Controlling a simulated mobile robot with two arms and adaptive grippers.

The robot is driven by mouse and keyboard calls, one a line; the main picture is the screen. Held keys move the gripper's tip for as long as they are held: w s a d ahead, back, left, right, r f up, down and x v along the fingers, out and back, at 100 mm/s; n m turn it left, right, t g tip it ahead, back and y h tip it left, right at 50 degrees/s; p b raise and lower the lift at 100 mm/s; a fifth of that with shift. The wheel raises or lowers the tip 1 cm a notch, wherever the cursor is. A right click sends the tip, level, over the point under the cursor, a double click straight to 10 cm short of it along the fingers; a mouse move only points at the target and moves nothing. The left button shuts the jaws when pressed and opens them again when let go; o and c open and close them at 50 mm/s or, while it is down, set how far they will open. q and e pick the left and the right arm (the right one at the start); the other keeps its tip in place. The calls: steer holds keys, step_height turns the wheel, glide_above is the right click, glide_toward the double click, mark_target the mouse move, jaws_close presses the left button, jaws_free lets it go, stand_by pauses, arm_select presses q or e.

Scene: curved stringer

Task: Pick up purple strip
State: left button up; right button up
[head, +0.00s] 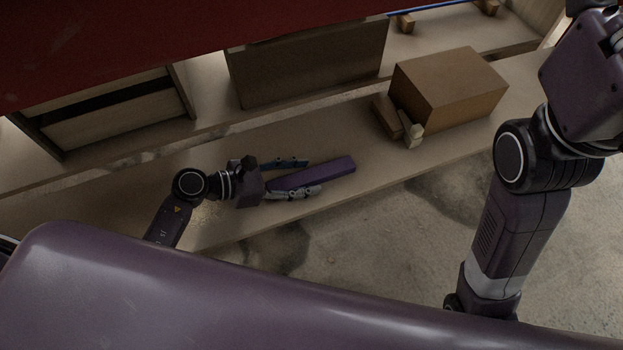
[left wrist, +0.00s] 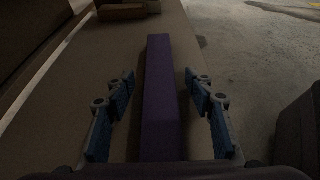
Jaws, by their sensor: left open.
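The purple strip (head: 325,172) is a long straight bar on the beige shelf board in the head view. In the left wrist view the strip (left wrist: 160,95) runs lengthwise up the middle. My left gripper (head: 308,176) is open, with one finger on each side of the strip's near part. In the left wrist view the left gripper's blue-padded fingers (left wrist: 163,88) show gaps to the strip on both sides. The strip's near end is hidden by the gripper in the head view. My right arm is at the right of the head view, but its fingers cannot be seen.
A cardboard box (head: 448,90) stands farther along the shelf board (head: 390,185), with small wooden blocks (head: 397,122) beside it. A dark upright panel (head: 308,66) and a wooden crate-like piece (head: 118,112) stand behind. The concrete floor (head: 420,240) lies beyond the board's front edge.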

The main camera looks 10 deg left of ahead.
arm_select(q)
steer(key=shift+w+d+f, duration=0.15)
steer(key=shift+w+d, duration=0.05)
steer(key=shift+d, duration=0.1)
steer(key=shift+c, duration=0.2)
steer(key=c, duration=1.3)
steer(key=shift+o, duration=0.2)
